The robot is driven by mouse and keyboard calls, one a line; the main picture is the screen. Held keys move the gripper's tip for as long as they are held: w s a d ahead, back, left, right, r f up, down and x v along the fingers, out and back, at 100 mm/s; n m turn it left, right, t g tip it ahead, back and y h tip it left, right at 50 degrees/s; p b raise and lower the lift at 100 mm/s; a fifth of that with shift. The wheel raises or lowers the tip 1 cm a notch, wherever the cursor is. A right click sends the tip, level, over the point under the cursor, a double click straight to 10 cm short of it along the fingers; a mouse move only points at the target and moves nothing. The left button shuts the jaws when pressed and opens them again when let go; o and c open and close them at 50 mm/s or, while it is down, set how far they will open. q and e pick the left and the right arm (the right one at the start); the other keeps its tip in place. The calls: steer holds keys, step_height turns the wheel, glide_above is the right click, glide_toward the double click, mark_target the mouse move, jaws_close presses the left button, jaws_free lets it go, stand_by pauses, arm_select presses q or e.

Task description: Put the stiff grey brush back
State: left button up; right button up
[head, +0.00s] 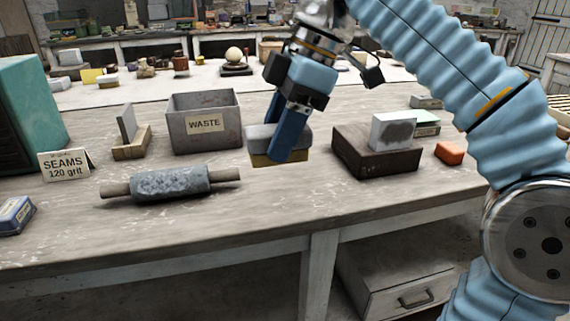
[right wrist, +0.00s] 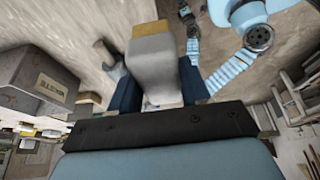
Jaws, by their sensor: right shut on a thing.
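The stiff grey brush (head: 262,136) has a grey block body and a tan-yellow underside. My right gripper (head: 288,143) is shut on it, with a blue finger across its right part in the head view. The brush is over the workbench, to the right of the grey WASTE bin; I cannot tell whether it touches the bench top. In the right wrist view the brush (right wrist: 155,66) sits between the blue fingers (right wrist: 158,95), its tan side (right wrist: 151,30) pointing away from the palm. My left gripper does not show in the head view.
The WASTE bin (head: 204,123) stands left of the brush. A grey roller (head: 170,183) lies in front, beside a SEAMS card (head: 66,165) and a wooden holder (head: 131,146). A dark wooden block (head: 372,158) carries a white-and-grey block (head: 393,132); an orange block (head: 450,153) lies right.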

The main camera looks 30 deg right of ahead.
steer(key=w+d+f, duration=0.2)
steer(key=w, duration=0.1)
steer(key=w+d+f, duration=0.5)
steer(key=w+f, duration=0.1)
steer(key=shift+d, duration=0.3)
steer(key=f, duration=0.2)
steer(key=w+d+f, duration=0.1)
steer(key=shift+f, duration=0.8)
steer(key=shift+f, duration=0.1)
steer(key=o, duration=1.1)
